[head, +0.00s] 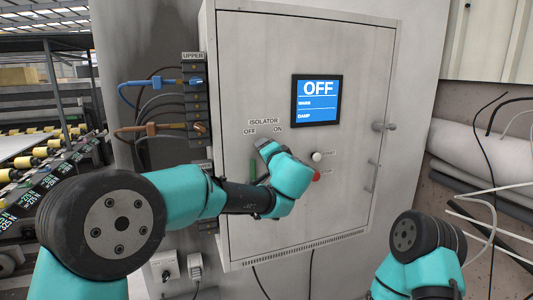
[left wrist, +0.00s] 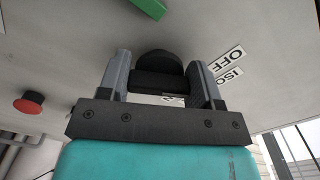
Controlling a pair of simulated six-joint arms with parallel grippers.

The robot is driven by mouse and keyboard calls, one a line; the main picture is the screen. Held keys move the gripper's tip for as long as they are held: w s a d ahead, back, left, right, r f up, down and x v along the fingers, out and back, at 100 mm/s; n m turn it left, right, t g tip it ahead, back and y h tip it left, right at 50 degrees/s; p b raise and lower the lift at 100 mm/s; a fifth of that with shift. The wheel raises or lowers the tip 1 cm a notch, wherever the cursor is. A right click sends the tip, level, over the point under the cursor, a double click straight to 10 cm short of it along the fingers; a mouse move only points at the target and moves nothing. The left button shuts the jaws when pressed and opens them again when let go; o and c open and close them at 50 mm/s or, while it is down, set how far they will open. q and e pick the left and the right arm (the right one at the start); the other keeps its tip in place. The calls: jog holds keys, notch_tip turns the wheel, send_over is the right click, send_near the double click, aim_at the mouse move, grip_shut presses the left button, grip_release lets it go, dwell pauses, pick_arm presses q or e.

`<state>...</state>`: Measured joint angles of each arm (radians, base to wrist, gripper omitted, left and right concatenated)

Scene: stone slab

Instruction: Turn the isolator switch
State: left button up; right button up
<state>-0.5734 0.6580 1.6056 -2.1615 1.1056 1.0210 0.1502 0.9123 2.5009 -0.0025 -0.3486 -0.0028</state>
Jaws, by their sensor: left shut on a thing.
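The isolator switch is a black knob (left wrist: 158,72) on the grey cabinet door, seen in the left wrist view. My left gripper (left wrist: 160,85) has one finger on each side of the knob and is shut on it. In the head view my left gripper (head: 266,148) is at the door just below the ISOLATOR label (head: 263,122), with OFF and ON under it. There my wrist hides the knob, and I cannot tell which way it points. The display (head: 317,101) reads OFF. Of my right arm, only links show at the lower right; its gripper is out of view.
A white button (head: 317,156) and a red button (head: 316,176) sit right of my left wrist. A green part (head: 253,170) is on the door close to the gripper. Blue and orange cable plugs (head: 197,82) are on the cabinet's left side. A door handle (head: 384,126) is at the right.

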pick_arm(q)
jog(key=shift+n, duration=1.2)
jog(key=o, duration=0.9)
jog(key=v, duration=1.7)
jog(key=shift+s+d, duration=0.15)
jog(key=shift+s, duration=0.05)
